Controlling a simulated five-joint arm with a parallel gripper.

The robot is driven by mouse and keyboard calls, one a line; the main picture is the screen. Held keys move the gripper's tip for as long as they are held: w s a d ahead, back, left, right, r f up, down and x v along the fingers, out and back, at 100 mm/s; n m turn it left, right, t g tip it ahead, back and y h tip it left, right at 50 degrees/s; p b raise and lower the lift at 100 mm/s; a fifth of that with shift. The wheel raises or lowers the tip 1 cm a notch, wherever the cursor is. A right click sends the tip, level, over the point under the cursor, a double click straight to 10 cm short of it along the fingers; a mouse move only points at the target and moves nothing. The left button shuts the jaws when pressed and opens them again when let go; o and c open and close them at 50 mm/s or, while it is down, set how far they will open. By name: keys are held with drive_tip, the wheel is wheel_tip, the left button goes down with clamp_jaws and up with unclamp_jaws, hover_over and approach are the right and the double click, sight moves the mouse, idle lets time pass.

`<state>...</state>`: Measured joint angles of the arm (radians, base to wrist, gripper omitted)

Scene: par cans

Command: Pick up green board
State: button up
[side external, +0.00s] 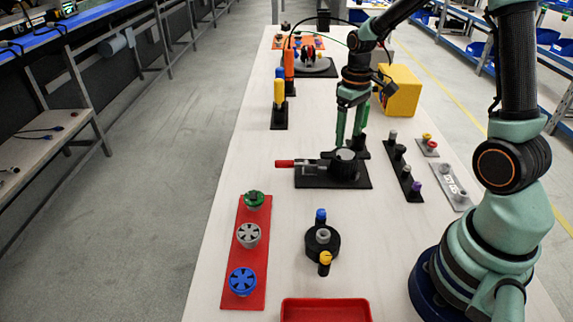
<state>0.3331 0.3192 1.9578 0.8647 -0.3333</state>
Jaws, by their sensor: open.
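No flat green board stands out in the side external view. The clear green piece is a round, slotted green disc (254,199) at the far end of a red strip (261,277). A grey slotted disc (248,235) and a blue slotted disc (242,281) sit nearer on the same strip. My gripper (349,143) points down with its two green fingers apart. It is just above or behind a black fixture, well to the right of and beyond the green disc. I see nothing between the fingers, and I cannot tell if they touch the fixture.
The black fixture (309,181) has a red handle (284,163). A black round holder (311,243) with blue and yellow pegs stands right of the red strip. A red tray (325,309) is at the front, a yellow box (400,90) at the right. The white table's left side is mostly clear.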

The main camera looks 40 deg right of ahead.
drive_tip(key=o, duration=0.3)
drive_tip(key=shift+o, duration=0.2)
drive_tip(key=shift+w+a, duration=0.15)
drive_tip(key=shift+a, duration=0.1)
drive_tip(key=w+a+r+m, duration=0.2)
drive_tip(key=w+a+m, duration=0.3)
drive_tip(key=a+m, duration=0.5)
wheel_tip(320, 180, up, 2)
drive_tip(key=m, duration=0.6)
hover_over(254, 196)
drive_tip(key=f, duration=0.6)
drive_tip(key=shift+s+f, duration=0.25)
drive_tip(key=shift+s, duration=0.1)
drive_tip(key=shift+w+f, duration=0.2)
drive_tip(key=shift+f, duration=1.15)
drive_tip(key=shift+w+f, duration=0.15)
drive_tip(key=shift+f, duration=1.2)
